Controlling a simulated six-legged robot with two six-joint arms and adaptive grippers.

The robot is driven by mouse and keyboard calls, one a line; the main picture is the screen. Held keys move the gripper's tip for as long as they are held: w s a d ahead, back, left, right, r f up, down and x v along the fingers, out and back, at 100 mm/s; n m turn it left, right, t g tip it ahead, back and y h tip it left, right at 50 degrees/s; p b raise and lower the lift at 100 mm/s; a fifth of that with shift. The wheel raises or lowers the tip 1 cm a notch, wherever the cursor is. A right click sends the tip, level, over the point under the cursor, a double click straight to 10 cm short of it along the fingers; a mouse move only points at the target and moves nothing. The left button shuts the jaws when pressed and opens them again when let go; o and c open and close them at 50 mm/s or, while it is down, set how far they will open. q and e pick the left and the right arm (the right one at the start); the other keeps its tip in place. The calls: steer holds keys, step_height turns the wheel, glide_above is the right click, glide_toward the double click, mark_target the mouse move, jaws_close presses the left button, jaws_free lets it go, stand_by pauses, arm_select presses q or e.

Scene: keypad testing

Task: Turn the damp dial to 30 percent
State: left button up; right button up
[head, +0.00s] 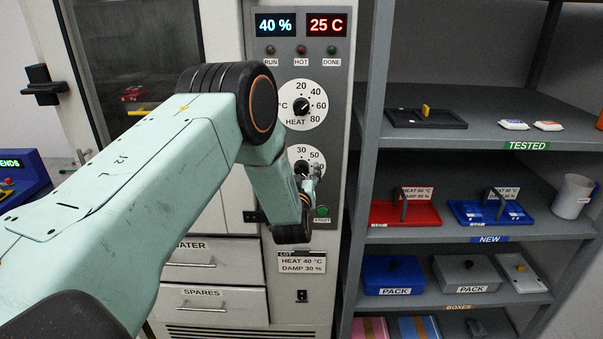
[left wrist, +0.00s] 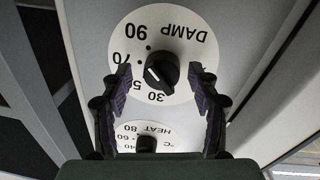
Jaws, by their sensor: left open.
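The damp dial is a black knob (left wrist: 163,68) on a white round plate (left wrist: 176,31) marked 30, 50, 70 and 90. The left wrist view shows it upside down. In the head view its plate (head: 299,153) is partly covered by my left arm. The display (head: 275,25) reads 40 %. My right gripper is out of view.
The heat dial (head: 302,105) is just above the damp dial, and the green start button (head: 322,211) just below. A lot card (head: 302,262) reads heat 40 °C, damp 30 %. A grey shelf (head: 470,235) with trays and boxes stands to the right.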

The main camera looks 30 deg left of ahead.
arm_select(q)
steer(key=shift+s+a+r, duration=0.15)
steer(key=shift+s, duration=0.1)
steer(key=c, duration=0.4)
steer(key=shift+w, duration=0.1)
steer(key=c, duration=0.5)
steer(key=shift+c, duration=1.4)
